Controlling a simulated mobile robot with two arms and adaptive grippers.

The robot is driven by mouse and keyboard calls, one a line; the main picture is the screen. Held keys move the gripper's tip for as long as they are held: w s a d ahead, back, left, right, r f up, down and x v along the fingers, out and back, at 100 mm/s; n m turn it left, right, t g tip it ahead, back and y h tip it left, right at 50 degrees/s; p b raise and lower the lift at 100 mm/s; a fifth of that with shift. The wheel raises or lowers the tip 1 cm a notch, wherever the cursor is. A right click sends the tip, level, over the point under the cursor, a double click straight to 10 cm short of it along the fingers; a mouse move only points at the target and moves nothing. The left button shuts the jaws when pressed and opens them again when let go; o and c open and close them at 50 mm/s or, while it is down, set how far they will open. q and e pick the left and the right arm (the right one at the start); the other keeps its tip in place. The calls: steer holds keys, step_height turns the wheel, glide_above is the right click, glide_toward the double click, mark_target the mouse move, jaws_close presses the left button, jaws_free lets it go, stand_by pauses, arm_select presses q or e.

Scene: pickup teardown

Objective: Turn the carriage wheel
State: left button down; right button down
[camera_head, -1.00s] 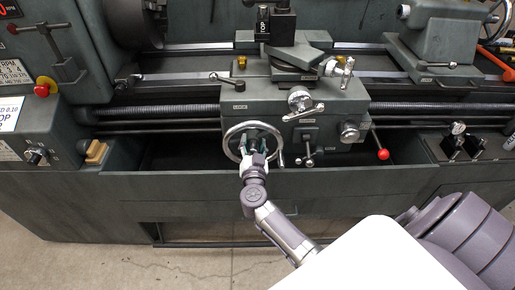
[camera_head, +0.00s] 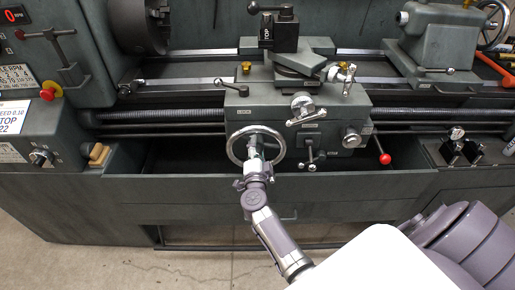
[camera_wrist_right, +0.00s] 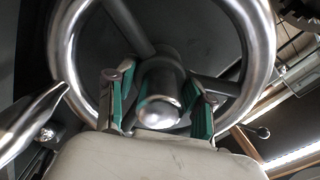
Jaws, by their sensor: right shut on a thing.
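The carriage wheel (camera_head: 231,145) is a chrome ring with spokes on the front of the grey carriage (camera_head: 277,108). It fills much of the right wrist view (camera_wrist_right: 263,45). My right gripper (camera_head: 256,158) reaches it from below in the head view. In the wrist view its green-padded fingers (camera_wrist_right: 160,88) stand on both sides of a round metal post (camera_wrist_right: 162,85) near the wheel's middle, shut on it. A tapered chrome handle (camera_wrist_right: 35,120) shows at the left there. The fingers and wrist hide the wheel's lower middle in the head view. My left gripper is not in view.
A red-knobbed lever (camera_head: 384,158) and small levers (camera_head: 310,155) are right of the wheel. A chrome cross handle (camera_head: 304,110) sits above right. The open chip tray (camera_head: 350,186) runs below the carriage. The left control panel (camera_head: 40,135) stands apart.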

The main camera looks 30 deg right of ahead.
steer(key=shift+w+a+r+m+t, duration=0.15)
steer(key=shift+w+a+m, duration=0.05)
steer(key=shift+a, duration=0.15)
steer(key=shift+w+a+r+m+t, duration=0.1)
steer(key=shift+w+a+m+t, duration=0.1)
steer(key=shift+a, duration=0.15)
steer(key=c, duration=0.8)
jaws_free()
steer(key=shift+c, duration=0.2)
steer(key=shift+o, duration=0.4)
steer(key=shift+w+a+f+y, duration=0.15)
steer(key=shift+w+a+y, duration=0.1)
steer(key=shift+a+y, duration=0.05)
steer(key=shift+s+d, duration=0.15)
steer(key=shift+d, duration=0.1)
steer(key=shift+s, duration=0.1)
steer(key=shift+s+f, duration=0.1)
steer(key=shift+s, duration=0.1)
steer(key=v, duration=0.7)
steer(key=shift+a, duration=0.25)
